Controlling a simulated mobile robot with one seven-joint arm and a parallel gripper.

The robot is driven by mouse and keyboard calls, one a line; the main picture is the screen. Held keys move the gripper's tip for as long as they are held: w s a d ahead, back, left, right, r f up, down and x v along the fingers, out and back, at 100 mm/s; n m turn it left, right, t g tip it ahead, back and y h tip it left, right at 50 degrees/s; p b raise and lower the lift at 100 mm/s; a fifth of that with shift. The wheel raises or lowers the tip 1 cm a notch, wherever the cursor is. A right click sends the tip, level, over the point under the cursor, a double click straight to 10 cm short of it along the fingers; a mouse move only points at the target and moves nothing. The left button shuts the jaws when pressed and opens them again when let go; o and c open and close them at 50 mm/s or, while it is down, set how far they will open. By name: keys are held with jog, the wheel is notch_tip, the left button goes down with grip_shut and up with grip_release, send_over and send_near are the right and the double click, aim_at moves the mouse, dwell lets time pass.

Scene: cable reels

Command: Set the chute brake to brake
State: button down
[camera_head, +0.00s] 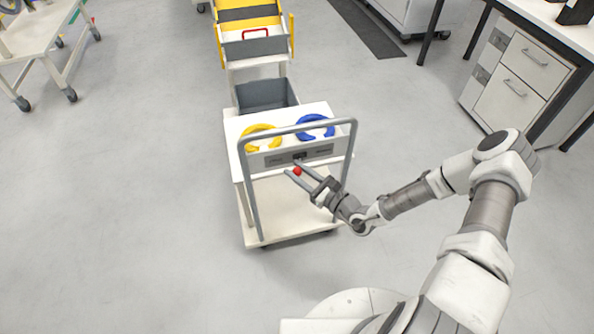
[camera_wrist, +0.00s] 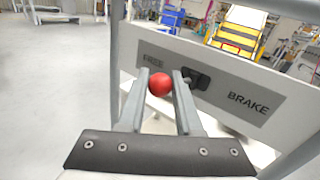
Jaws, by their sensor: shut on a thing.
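The brake control is a red ball knob (camera_wrist: 160,84) on a dark pivot (camera_wrist: 196,78) in a grey panel (camera_wrist: 228,92) on the cart's front. The panel reads FREE at left and BRAKE at right. The knob sits left of the pivot, below and near the FREE label. My gripper (camera_wrist: 161,80) has its two fingers around the knob, one on each side, and is shut on it. In the head view, my gripper (camera_head: 302,171) reaches the cart from the right, with the red knob (camera_head: 297,171) at its fingertips. The lever between knob and pivot is mostly hidden by a finger.
The white cart (camera_head: 240,178) carries a yellow ring (camera_head: 262,132) and a blue ring (camera_head: 315,122). Its grey tube handle (camera_head: 248,190) frames the panel. A grey bin (camera_head: 265,94) and yellow chute (camera_head: 247,20) stand behind. Floor is clear on the left.

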jog(key=shift+d, duration=0.1)
jog(key=n+g+y+b, duration=0.1)
jog(key=d+n+g+y, duration=0.1)
jog(key=g, duration=0.1)
jog(key=shift+w+d+f+n+b, duration=0.1)
jog(key=shift+f+n+b, duration=0.05)
jog(key=shift+n+b, duration=0.25)
jog(key=shift+w+d+n+g+y+b, duration=0.2)
jog(key=shift+d+n+g+y+b, duration=0.25)
jog(key=shift+n+g+b, duration=1.1)
jog(key=shift+w+d+n+g+y+b, duration=0.15)
jog(key=shift+d+n+g+y+b, duration=0.4)
jog(key=shift+g, duration=1.75)
jog(key=shift+w+d+n+g+y+b, duration=0.2)
jog(key=shift+d+n+g+b, duration=0.3)
jog(key=shift+n+g+b, duration=0.95)
jog(key=shift+g, duration=0.5)
jog(key=shift+p, duration=0.3)
jog(key=c, duration=0.6)
grip_release()
